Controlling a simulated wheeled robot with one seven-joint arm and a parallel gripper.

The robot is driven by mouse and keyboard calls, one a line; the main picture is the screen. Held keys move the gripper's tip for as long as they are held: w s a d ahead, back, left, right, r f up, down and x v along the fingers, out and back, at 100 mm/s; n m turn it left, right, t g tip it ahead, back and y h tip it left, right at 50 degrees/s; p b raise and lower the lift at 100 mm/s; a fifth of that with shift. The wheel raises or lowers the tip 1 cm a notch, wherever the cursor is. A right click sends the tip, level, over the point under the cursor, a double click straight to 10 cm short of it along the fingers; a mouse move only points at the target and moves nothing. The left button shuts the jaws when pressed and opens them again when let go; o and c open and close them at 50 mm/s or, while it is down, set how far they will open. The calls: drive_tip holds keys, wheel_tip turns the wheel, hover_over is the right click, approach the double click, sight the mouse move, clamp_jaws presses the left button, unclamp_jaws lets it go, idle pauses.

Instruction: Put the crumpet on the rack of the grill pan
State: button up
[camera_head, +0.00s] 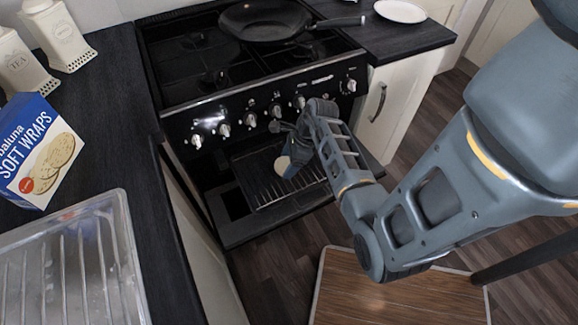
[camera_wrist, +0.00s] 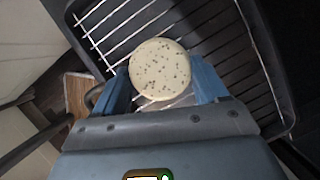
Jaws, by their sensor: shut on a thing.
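The crumpet (camera_wrist: 160,68) is a round, pale disc with dark specks. My gripper (camera_wrist: 160,88) is shut on it, with one blue finger on each side. The grill pan (camera_wrist: 275,75) is black, with a wire rack (camera_wrist: 120,30) of parallel bars. The crumpet is over the rack; I cannot tell whether it touches the bars. In the head view the grill pan's rack (camera_head: 262,186) is in the open grill compartment below the cooker knobs, partly hidden by my arm.
The lowered grill door (camera_head: 265,228) juts out below the pan. A frying pan (camera_head: 262,22) sits on the hob. A soft wraps box (camera_head: 38,150), canisters (camera_head: 58,35) and a draining rack (camera_head: 75,262) stand on the left worktop. A white plate (camera_head: 400,11) is on the right worktop.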

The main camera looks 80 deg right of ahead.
drive_tip(key=shift+f, duration=1.55)
drive_tip(key=shift+f, duration=0.1)
drive_tip(key=o, duration=1)
drive_tip(key=shift+o, duration=0.2)
